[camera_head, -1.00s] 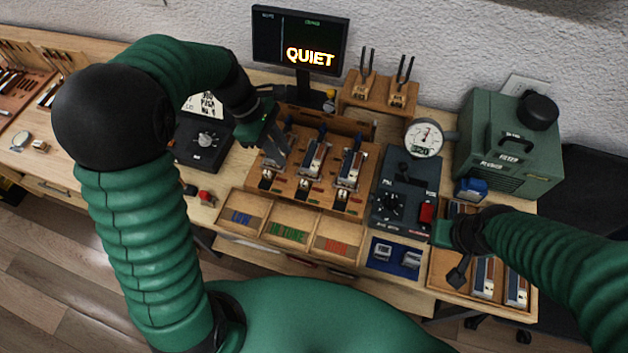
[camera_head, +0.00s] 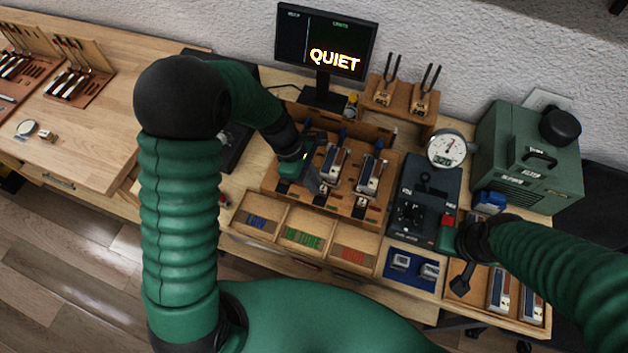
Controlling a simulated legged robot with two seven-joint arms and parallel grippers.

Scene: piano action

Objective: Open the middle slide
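A wooden rack (camera_head: 268,184) stands on the bench with slide stations side by side. The middle slide (camera_head: 334,164) carries a silver and wood block, and the right slide (camera_head: 371,174) carries a similar one. The left station is mostly hidden behind my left gripper. My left gripper (camera_head: 315,184) points down at the rack, its tips close to the front left of the middle slide; I cannot tell whether they touch it or how far apart they are. My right gripper (camera_head: 461,280) hangs over the wooden tray at the right; its finger gap is unclear.
Compartments with blue, green and red pieces (camera_head: 303,237) lie in front of the rack. A dark control box (camera_head: 422,205) and a round dial gauge (camera_head: 446,148) stand to its right. A monitor (camera_head: 325,45) reading QUIET and tuning forks (camera_head: 425,90) are behind.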

